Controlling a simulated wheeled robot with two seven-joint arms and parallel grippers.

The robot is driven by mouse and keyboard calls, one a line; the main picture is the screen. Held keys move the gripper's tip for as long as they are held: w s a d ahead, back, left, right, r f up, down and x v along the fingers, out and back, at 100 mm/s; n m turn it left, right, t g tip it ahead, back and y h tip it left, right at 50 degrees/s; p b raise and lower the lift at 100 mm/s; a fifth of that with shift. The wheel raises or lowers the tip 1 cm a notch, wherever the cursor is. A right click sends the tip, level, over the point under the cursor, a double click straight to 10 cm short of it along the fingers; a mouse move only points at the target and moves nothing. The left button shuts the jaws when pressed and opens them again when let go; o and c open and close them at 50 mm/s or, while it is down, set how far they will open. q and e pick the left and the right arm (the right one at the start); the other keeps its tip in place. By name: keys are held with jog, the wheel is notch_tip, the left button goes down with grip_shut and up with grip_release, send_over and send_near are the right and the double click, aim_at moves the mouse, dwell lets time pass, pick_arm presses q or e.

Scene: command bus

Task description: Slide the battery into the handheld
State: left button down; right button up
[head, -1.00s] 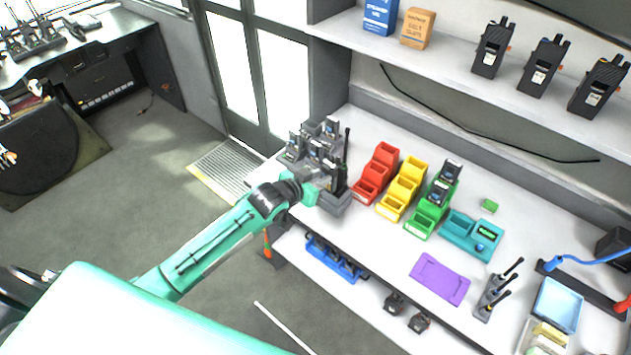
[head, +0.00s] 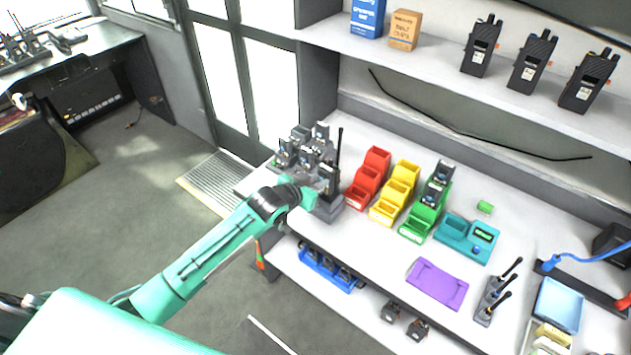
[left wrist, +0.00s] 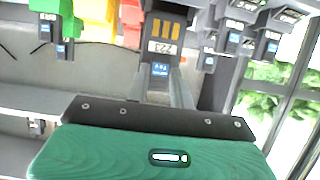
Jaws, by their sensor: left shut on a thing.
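My left gripper (head: 316,192) is at the near edge of the grey rack on the bench's left end, beside a dark handheld (head: 328,179) with an upright antenna. In the left wrist view the battery (left wrist: 161,47), dark with gold contacts and a label reading 223, is between the fingers of my left gripper (left wrist: 165,80), which is shut on it. How far the battery overlaps the handheld is hidden. Other batteries stand in the rack (head: 327,213) and in the green bins (head: 412,230). My right gripper is not in view.
Red bins (head: 358,200) and yellow bins (head: 384,212) stand right of the rack. A teal tester (head: 453,236) and purple mat (head: 436,284) lie further right. Several handhelds stand on the upper shelf (head: 440,69). A blue holder (head: 327,270) sits on the lower shelf.

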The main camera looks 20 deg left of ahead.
pick_arm(q)
notch_tip(320, 180, down, 3)
jog(key=shift+f+b, duration=0.1)
jog(key=shift+b, duration=0.6)
jog(key=shift+f, duration=0.2)
dwell(0.6)
jog(key=c, duration=1.1)
grip_release()
jog(key=shift+f, duration=0.1)
jog(key=shift+c, duration=0.2)
jog(key=b+v, duration=0.2)
jog(key=v, duration=1.1)
jog(key=shift+s+r+b, duration=0.2)
jog(key=shift+s+b, duration=0.1)
jog(key=shift+a, duration=0.1)
